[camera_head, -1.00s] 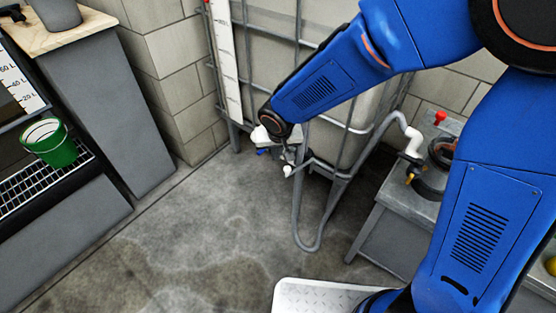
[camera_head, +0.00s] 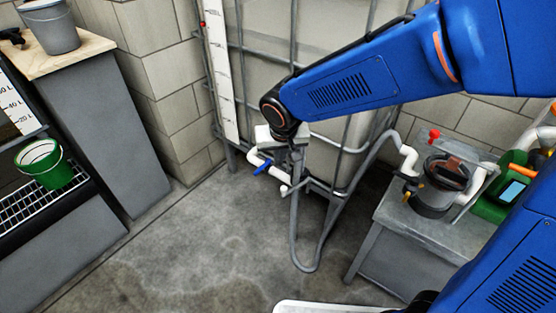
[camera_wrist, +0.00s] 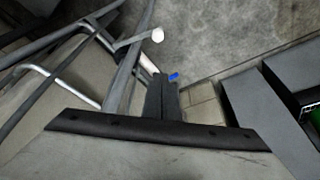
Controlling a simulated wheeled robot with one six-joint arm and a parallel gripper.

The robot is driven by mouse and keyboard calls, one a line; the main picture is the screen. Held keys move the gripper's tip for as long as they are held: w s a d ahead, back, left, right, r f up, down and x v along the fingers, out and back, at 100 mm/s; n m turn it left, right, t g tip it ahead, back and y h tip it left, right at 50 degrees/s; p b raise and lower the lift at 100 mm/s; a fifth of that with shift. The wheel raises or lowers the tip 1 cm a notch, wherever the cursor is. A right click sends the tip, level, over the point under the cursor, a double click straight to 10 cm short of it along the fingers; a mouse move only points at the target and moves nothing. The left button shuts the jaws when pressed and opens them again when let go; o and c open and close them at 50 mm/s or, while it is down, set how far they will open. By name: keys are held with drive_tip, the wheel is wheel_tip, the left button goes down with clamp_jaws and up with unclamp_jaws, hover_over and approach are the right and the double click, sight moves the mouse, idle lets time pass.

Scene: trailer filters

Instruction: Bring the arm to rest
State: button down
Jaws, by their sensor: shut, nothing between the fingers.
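My blue arm (camera_head: 375,75) reaches across the upper right of the head view. My gripper (camera_head: 283,145) hangs at its end, pointing down, in front of the caged white tank (camera_head: 262,65). In the wrist view my gripper's two dark fingers (camera_wrist: 162,82) lie side by side, shut and empty. A white outlet pipe with a blue valve handle (camera_head: 263,167) shows just below and left of the gripper in the head view. The blue handle (camera_wrist: 173,76) shows beside the fingertips in the wrist view. I cannot tell the exact gap between them.
A grey hose (camera_head: 312,258) loops down from the tank towards a metal bench (camera_head: 395,225), which bears a dark filter housing (camera_head: 440,190) and a green device (camera_head: 497,200). A green bucket (camera_head: 43,165) stands on a grate at left. A grey bucket (camera_head: 50,28) is on a wooden top. The middle floor is clear.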

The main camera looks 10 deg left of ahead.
drive_tip(key=shift+d, duration=0.1)
idle(0.3)
drive_tip(key=s+d+r+m, duration=0.15)
drive_tip(key=d+r, duration=0.25)
drive_tip(key=d, duration=0.6)
drive_tip(key=s+d+r, duration=0.3)
drive_tip(key=d+r, duration=0.1)
drive_tip(key=d, duration=0.7)
drive_tip(key=s+d+r+m+t+h, duration=0.1)
drive_tip(key=s+d, duration=1.3)
drive_tip(key=s, duration=0.1)
drive_tip(key=shift+r+m, duration=0.25)
drive_tip(key=shift+m, duration=0.1)
